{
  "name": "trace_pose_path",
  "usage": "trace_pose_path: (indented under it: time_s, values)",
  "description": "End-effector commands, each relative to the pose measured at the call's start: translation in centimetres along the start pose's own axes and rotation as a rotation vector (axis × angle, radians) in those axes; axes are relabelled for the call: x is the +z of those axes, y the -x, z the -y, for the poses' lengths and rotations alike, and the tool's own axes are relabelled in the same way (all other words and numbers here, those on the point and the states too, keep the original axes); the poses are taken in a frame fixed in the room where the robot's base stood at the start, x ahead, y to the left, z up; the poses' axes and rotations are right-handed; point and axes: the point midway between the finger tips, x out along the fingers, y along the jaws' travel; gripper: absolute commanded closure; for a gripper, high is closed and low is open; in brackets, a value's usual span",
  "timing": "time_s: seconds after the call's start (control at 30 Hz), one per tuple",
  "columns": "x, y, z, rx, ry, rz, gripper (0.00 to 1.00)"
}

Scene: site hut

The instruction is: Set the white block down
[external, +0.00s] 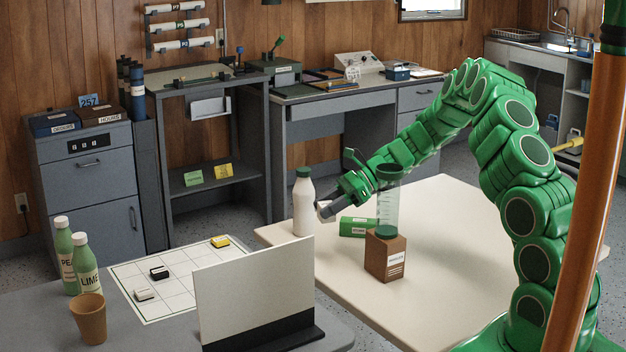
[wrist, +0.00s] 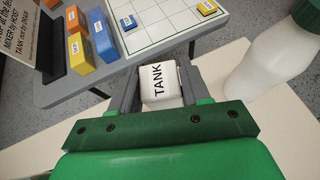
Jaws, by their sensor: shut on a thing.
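The white block (wrist: 158,88), marked TANK, sits between the two fingers of my gripper (wrist: 158,84) in the wrist view. My gripper is shut on it. In the external view my gripper (external: 326,209) is held out above the pale table's left end, just right of a white bottle with a green cap (external: 303,205). The block is small there and hard to make out. The bottle also shows close at the right in the wrist view (wrist: 262,68). A white sheet with a grid (external: 188,279) lies on the grey table, with a few small blocks on it.
A brown box (external: 385,257) with a clear green-capped container (external: 388,210) on top and a green box (external: 357,227) stand on the pale table (external: 460,235). An upright panel (external: 255,290), two green bottles and a brown cup (external: 89,319) stand on the grey table.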

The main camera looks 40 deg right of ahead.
Motion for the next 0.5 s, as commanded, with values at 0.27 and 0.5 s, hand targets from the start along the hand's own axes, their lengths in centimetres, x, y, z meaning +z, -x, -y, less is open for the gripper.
trace_pose_path:
  time_s: [0.27,0.5]
  values:
    - [-0.1,0.2,-0.1,-0.071,-0.07,0.002,0.91]
    - [-2.2,-1.0,-0.1,-0.078,-0.083,0.0,0.91]
